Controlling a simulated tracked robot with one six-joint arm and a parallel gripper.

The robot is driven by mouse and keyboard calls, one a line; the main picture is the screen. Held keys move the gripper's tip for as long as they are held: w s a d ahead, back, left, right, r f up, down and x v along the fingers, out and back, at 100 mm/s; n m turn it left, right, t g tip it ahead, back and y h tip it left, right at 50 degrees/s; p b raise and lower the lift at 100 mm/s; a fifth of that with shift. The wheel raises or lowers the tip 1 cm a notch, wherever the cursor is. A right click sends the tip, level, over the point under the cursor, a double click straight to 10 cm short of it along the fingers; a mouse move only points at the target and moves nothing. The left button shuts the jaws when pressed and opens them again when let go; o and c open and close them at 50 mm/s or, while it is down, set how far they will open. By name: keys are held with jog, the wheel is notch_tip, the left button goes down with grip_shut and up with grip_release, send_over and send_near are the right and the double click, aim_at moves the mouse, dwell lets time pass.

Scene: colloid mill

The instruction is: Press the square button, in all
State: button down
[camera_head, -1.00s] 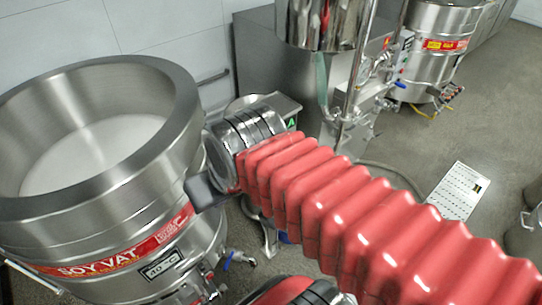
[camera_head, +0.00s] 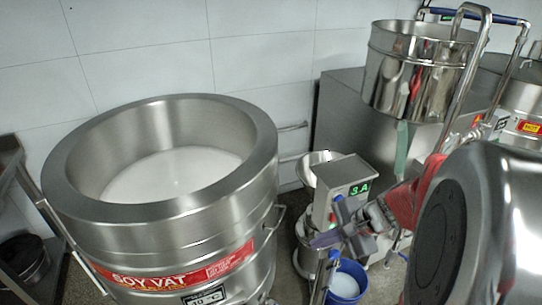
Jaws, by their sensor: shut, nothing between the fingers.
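A steel control box (camera_head: 328,178) with a lit green display (camera_head: 359,188) stands right of the soy vat in the head view. A small red spot (camera_head: 333,217) shows low on its front, too small to tell its shape. I cannot make out a square button. My gripper (camera_head: 338,218) is just in front of the box's lower face, its shut dark fingers empty and overlapping that face in the picture. I cannot tell whether it touches the box. My arm and gripper hide part of the box front.
The large soy vat (camera_head: 75,215) holding white liquid fills the left. A steel bowl (camera_head: 312,160) sits behind the box and a blue bucket (camera_head: 348,290) stands below. A tall steel hopper (camera_head: 410,75) with pipes rises at right. My arm covers the lower right.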

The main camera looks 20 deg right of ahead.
jog(key=s+d+f+m+t, duration=0.1)
jog(key=d+f+m, duration=0.2)
jog(key=d+m, duration=0.2)
jog(key=s+d+f+m+t+h, duration=0.1)
jog(key=d+f+m, duration=0.3)
jog(key=d, duration=0.5)
jog(key=shift+s+m+t, duration=0.15)
jog(key=shift+m+t, duration=0.55)
jog(key=shift+a, duration=0.1)
send_near(334, 221)
jog(key=shift+w+a+f, duration=0.25)
jog(key=shift+w+f, duration=0.1)
jog(key=shift+f, duration=0.35)
jog(key=shift+w+a+f, duration=0.25)
jog(key=shift+w+f, duration=0.1)
jog(key=shift+f, duration=0.4)
jog(key=shift+w+a+f, duration=0.2)
jog(key=shift+w+f, duration=0.15)
jog(key=shift+f, duration=0.35)
jog(key=shift+w, duration=0.1)
jog(key=shift+w, duration=0.3)
jog(key=shift+w, duration=0.5)
jog(key=shift+s, duration=0.15)
dwell(0.5)
jog(key=shift+s, duration=0.75)
